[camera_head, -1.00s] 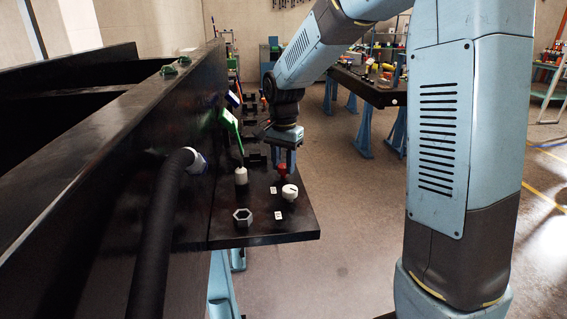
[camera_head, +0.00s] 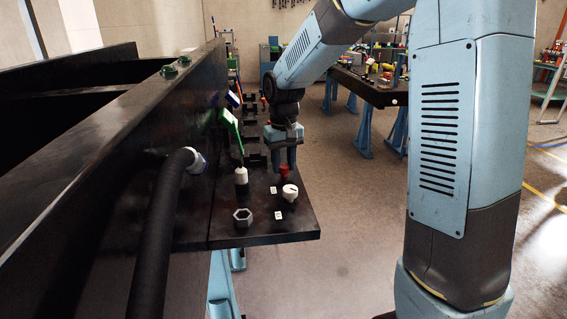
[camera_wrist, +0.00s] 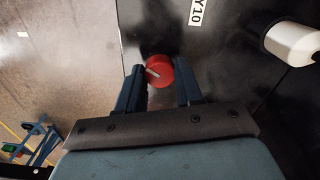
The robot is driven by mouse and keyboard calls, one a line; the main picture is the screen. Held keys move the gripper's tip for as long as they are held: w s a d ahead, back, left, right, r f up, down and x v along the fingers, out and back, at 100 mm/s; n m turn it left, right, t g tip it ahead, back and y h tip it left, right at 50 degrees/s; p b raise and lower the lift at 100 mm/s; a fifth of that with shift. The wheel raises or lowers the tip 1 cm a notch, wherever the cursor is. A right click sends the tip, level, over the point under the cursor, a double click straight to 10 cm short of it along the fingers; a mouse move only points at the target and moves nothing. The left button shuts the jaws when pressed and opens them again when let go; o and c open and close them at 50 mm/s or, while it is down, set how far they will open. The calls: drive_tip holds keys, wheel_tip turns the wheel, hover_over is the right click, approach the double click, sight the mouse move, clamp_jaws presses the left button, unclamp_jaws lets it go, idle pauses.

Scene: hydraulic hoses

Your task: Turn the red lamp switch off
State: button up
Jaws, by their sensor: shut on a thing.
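The red lamp switch (camera_head: 284,172) is a small red knob on the black panel shelf (camera_head: 300,222). In the wrist view the red knob (camera_wrist: 158,70) shows a pale pointer mark running diagonally on its face. My gripper (camera_head: 284,165) points down over the knob. In the wrist view my gripper (camera_wrist: 160,82) has one finger on each side of the knob, closed on it. The knob's far side is partly hidden by the fingers in the head view.
A white knob (camera_head: 290,192) stands close in front of the red one. A black hose (camera_head: 160,230) hangs at the left. Open floor lies right of the shelf.

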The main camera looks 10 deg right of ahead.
sight(283, 165)
drive_tip(key=n, duration=0.5)
drive_tip(key=shift+n, duration=0.4)
idle(0.4)
drive_tip(key=o, duration=1)
drive_tip(key=shift+o, duration=0.2)
drive_tip(key=shift+r, duration=0.1)
wheel_tip(283, 165, up, 14)
drive_tip(key=shift+f, duration=0.25)
drive_tip(key=s+d+m+t, duration=0.2)
drive_tip(key=s+d+m, duration=0.1)
drive_tip(key=s, duration=0.5)
drive_tip(key=s+d+m+t, duration=0.1)
drive_tip(key=s+d+m, duration=0.2)
drive_tip(key=s+d, duration=0.3)
drive_tip(key=s+d+f+m+t, duration=0.1)
drive_tip(key=s+d, duration=0.3)
drive_tip(key=s, duration=0.7)
drive_tip(key=shift+s+d+m+t, duration=0.3)
drive_tip(key=shift+s+m+t, duration=0.05)
drive_tip(key=shift+m+t, duration=0.5)
